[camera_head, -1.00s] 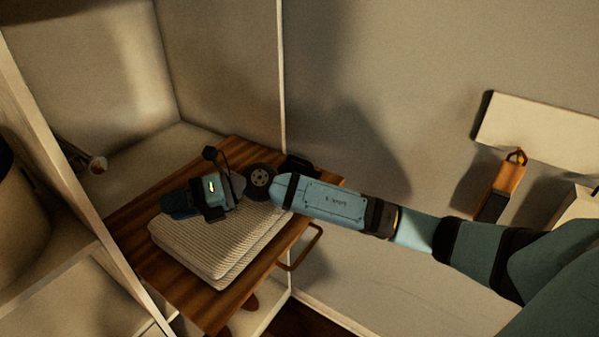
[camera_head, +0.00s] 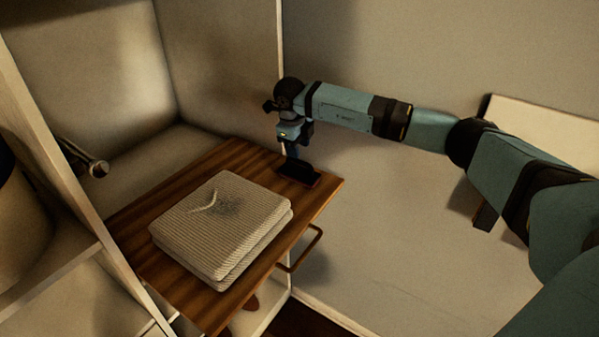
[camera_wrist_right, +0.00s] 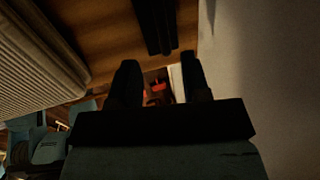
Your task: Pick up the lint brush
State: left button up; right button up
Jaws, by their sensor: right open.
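The lint brush (camera_head: 302,175), a dark flat piece with a brownish edge, lies on the far right corner of the wooden tray (camera_head: 325,190). My right gripper (camera_head: 292,154) points down just above and behind its far end. In the right wrist view the gripper (camera_wrist_right: 160,75) is open, with nothing between its two dark fingers. A dark ridged bar (camera_wrist_right: 155,25), seemingly the brush, lies on the wood beyond the fingertips. I cannot tell whether the fingers touch it. My left gripper is out of view.
A folded ribbed knit (camera_head: 215,220) with dark specks and a pale curved mark lies on the tray. The tray has a loop handle (camera_head: 303,250). A white panel edge and wall stand close behind the gripper.

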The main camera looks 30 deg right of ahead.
aim_at(300, 161)
jog(key=shift+w+d+f, duration=0.1)
jog(key=shift+d+f, duration=0.1)
jog(key=shift+f, duration=0.95)
jog(key=f, duration=0.1)
jog(key=d+f+p, duration=0.1)
jog(key=f, duration=0.3)
jog(key=shift+w+d, duration=0.15)
jog(key=shift+w, duration=0.25)
grip_shut()
